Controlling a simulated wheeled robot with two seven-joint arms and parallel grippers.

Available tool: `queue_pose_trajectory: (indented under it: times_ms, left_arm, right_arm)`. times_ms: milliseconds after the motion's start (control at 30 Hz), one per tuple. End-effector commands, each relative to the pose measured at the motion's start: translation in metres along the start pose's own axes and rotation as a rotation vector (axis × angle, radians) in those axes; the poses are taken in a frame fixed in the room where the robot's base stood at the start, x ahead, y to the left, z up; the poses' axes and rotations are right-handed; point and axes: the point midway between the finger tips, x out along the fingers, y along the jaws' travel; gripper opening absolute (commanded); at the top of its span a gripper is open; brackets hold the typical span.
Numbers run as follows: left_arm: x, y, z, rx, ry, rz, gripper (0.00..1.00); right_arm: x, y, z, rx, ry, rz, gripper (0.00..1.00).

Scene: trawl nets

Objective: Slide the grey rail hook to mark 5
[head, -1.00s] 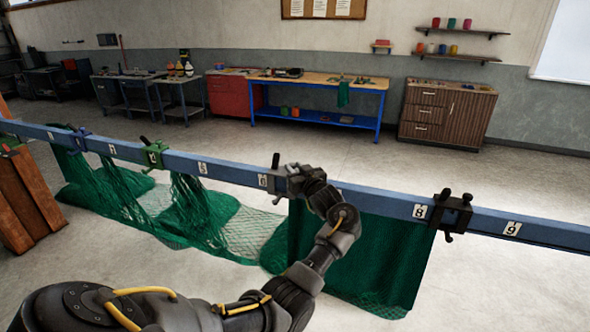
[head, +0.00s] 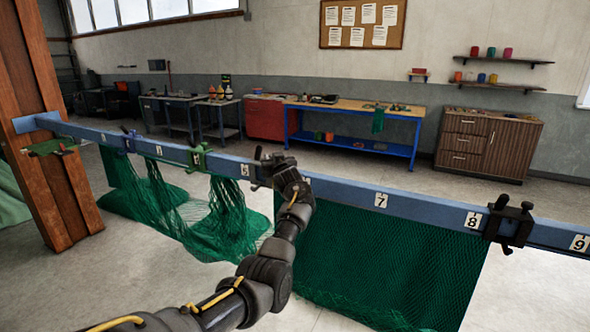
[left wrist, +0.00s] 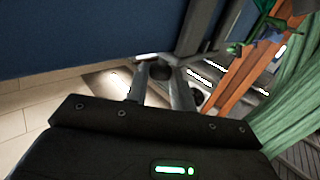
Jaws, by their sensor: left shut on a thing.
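The grey rail hook (head: 262,167) sits on the blue rail (head: 340,190), just right of the label 5 (head: 245,170). My left gripper (head: 276,170) is shut on the hook from its right side and partly covers it. In the left wrist view the gripper's fingers (left wrist: 161,88) close around a dark part at their tips. The right gripper is not in view.
A black hook (head: 508,222) is on the rail between 8 and 9. A green hook (head: 198,158) and a blue hook (head: 127,142) are further left. Green net (head: 390,260) hangs below the rail. A brown wooden post (head: 50,130) stands at the left end.

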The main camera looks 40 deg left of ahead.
Motion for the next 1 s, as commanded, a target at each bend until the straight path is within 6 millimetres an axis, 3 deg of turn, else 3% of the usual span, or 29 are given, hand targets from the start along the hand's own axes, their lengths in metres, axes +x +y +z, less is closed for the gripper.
queue_pose_trajectory:
  times_ms: [133, 400, 900, 933, 1000]
  left_arm:
    - [0.027, -0.028, 0.001, -0.001, 0.003, -0.005, 0.00]
    - [0.052, -0.050, 0.001, -0.001, 0.002, -0.001, 0.00]
    - [0.058, -0.056, -0.002, -0.002, 0.003, -0.001, 0.00]
    - [0.058, -0.056, -0.002, -0.003, 0.004, -0.001, 0.27]
    - [0.057, -0.056, -0.002, -0.003, 0.003, -0.001, 0.36]
  right_arm:
    - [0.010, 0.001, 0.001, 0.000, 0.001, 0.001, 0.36]
    - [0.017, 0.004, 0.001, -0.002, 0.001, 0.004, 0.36]
    - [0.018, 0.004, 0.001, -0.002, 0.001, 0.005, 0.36]
    - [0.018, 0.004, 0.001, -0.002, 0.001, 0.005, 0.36]
    - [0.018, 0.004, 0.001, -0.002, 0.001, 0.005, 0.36]
